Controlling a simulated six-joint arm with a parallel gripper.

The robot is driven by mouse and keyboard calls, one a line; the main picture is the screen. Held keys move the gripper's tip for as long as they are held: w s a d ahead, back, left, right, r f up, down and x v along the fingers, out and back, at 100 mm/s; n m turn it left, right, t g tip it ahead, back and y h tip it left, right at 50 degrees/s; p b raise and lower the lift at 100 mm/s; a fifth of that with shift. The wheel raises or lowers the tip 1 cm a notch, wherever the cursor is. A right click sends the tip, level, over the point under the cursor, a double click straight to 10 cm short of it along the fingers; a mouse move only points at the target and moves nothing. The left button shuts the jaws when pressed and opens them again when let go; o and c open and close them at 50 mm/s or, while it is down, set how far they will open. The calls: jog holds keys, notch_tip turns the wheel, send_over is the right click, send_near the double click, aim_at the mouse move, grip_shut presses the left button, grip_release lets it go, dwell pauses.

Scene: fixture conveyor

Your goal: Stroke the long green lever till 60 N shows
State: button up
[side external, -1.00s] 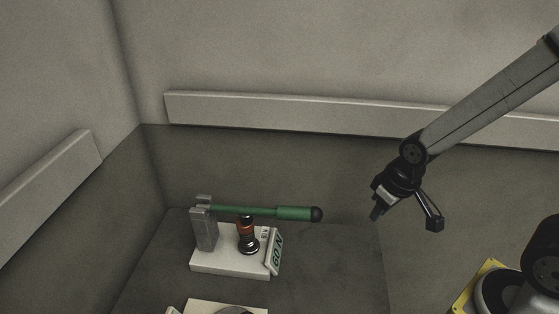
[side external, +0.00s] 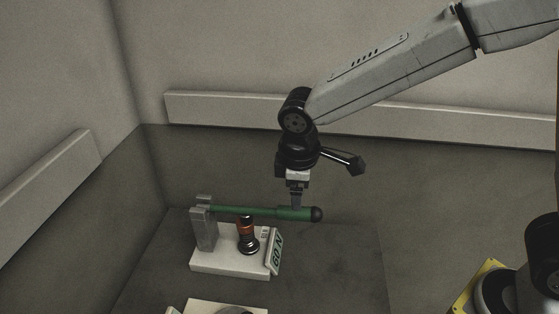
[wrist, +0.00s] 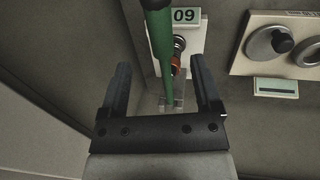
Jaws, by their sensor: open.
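The long green lever (side external: 262,211) lies about level, from a grey post (side external: 204,228) to its thick grip end with a black tip. Under it, a black-and-orange plunger (side external: 246,238) stands on a white base (side external: 218,258). A tilted plate (side external: 275,252) on the base reads 60 N; it appears upside down in the wrist view (wrist: 184,16). My gripper (side external: 296,205) points down at the lever's grip, jaws open. In the wrist view the lever (wrist: 160,42) runs between the two fingers; whether they touch it I cannot tell.
A second white panel (wrist: 250,55) with round dark and grey parts and a small blank greenish display (wrist: 275,86) lies beside the lever fixture. Pale rails run along the walls. The dark surface (side external: 340,275) right of the fixture is clear.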

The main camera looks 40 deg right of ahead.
jog(key=shift+f, duration=0.1)
jog(key=shift+w+d+f, duration=0.15)
jog(key=shift+w+f, duration=0.05)
jog(key=shift+f, duration=1.05)
jog(key=shift+w+d+f, duration=0.15)
jog(key=shift+d+f, duration=0.05)
jog(key=shift+f, duration=1.05)
jog(key=shift+w+d+f, duration=0.15)
jog(key=shift+w+f, duration=0.05)
jog(key=shift+f, duration=1.05)
jog(key=shift+c, duration=0.2)
grip_shut()
